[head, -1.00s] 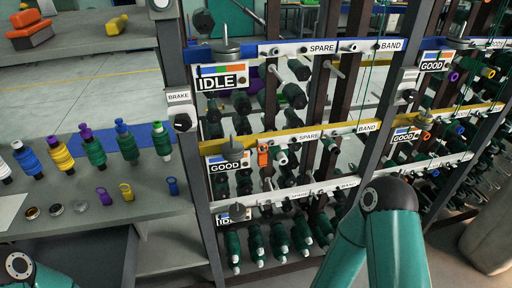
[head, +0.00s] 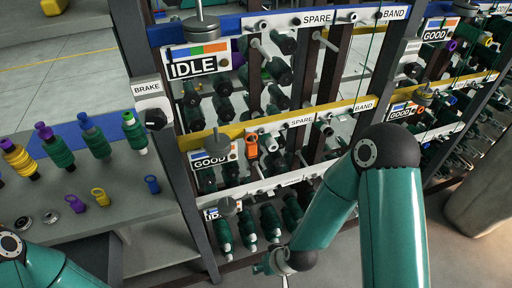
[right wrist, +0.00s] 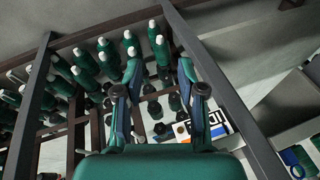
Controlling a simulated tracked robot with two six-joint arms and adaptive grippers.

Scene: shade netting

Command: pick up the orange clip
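The orange clip (head: 251,146) hangs on the middle rail of the rack in the head view, just right of the lower GOOD sign. My right gripper (right wrist: 160,62) is open in the right wrist view, with nothing held between its fingers. In the head view my right arm reaches down to the lower centre, and its wrist (head: 284,262) is low in front of the rack, below the clip and apart from it. I cannot make out the clip for certain in the right wrist view. Only part of my left arm shows at the lower left; its gripper is out of view.
The rack's yellow rail (head: 275,125) and white lower rail (head: 262,186) run across, with rows of green bobbins behind and below. A weight (head: 217,143) stands left of the clip. A grey shelf (head: 120,200) with spools stands left. Clear floor lies at lower right.

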